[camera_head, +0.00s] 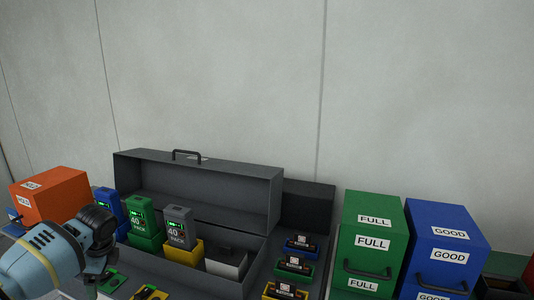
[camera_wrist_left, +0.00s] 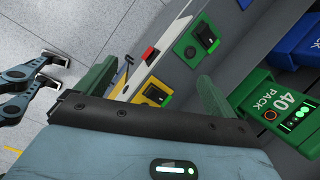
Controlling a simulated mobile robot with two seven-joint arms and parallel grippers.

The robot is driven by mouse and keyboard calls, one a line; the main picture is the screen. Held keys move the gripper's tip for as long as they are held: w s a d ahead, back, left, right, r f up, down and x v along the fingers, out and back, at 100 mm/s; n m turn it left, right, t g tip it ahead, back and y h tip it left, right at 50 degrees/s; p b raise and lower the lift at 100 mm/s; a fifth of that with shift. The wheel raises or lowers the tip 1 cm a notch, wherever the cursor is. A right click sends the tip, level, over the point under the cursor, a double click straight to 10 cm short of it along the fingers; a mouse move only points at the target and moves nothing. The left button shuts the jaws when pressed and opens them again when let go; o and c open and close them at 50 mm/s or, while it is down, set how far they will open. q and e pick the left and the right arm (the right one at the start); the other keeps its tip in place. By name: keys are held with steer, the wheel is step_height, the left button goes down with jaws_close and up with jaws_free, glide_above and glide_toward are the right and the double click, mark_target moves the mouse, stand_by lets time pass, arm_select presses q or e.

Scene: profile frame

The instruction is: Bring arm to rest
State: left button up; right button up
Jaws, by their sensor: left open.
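My left arm comes in at the lower left of the head view, and its gripper (camera_head: 98,268) points down over the near left part of the work surface. In the left wrist view the left gripper (camera_wrist_left: 157,88) has its two green fingers wide apart with nothing between them. A green 40 PACK battery (camera_wrist_left: 276,104) stands to the right of the fingers, apart from them. It appears to be the green pack (camera_head: 141,220) in the head view.
An orange HOLD box (camera_head: 60,192) is at left. A green FULL box (camera_head: 368,235) and blue GOOD box (camera_head: 446,245) stand at right. Grey floor (camera_wrist_left: 60,25) shows in the wrist view.

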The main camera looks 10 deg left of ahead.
arm_select(q)
steer(key=s+d+f+n+t, duration=0.1)
steer(key=s+f+t, duration=0.15)
steer(key=f, duration=0.45)
steer(key=s+d+f+t, duration=0.15)
steer(key=s+f, duration=0.25)
steer(key=f, duration=0.4)
steer(key=s+d+f+n+t+h, duration=0.1)
steer(key=s+d+f, duration=0.2)
steer(key=s, duration=0.2)
steer(key=s+d+f+t+h, duration=0.1)
steer(key=s+d+f, duration=0.1)
steer(key=s, duration=0.2)
steer(key=s+d+t+h, duration=0.1)
steer(key=s+d+h, duration=0.2)
steer(key=s+d, duration=0.6)
steer(key=s+d+f+n, duration=0.1)
steer(key=s+d+n, duration=0.1)
steer(key=d+n, duration=0.3)
steer(key=s+d+f+n+t, duration=0.1)
steer(key=d+n, duration=0.4)
steer(key=d, duration=0.7)
steer(key=shift+s+d+f+t+h, duration=0.35)
steer(key=shift+s+f, duration=0.2)
steer(key=shift+s, duration=0.35)
